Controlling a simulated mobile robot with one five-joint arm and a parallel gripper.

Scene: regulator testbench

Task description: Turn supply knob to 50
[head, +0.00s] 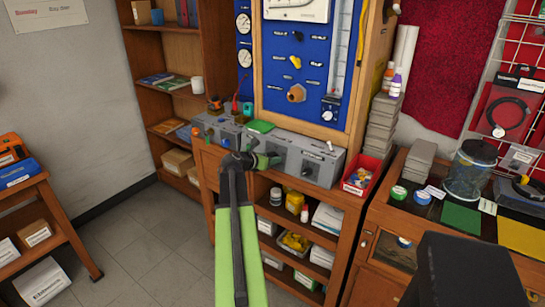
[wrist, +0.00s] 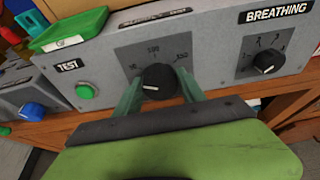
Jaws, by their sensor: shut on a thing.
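The black supply knob (wrist: 158,82) sits on a dark dial plate on a grey panel in the wrist view. A white mark shows on the knob's left, lower side. Numbers stand around it at left, top and right; the top one looks like 100, the others are hard to read. My gripper (wrist: 158,90) has its green fingers on both sides of the knob and is shut on it. In the head view my gripper (head: 264,160) reaches the front of the grey bench box (head: 302,158), and my arm and fingers hide the knob there.
A green TEST button (wrist: 85,90) is left of the knob. The BREATHING knob (wrist: 265,63) is on the right. A green tray (wrist: 68,30) lies on top of the box. A blue knob (wrist: 32,111) is farther left. A red bin (head: 362,177) stands right of the box.

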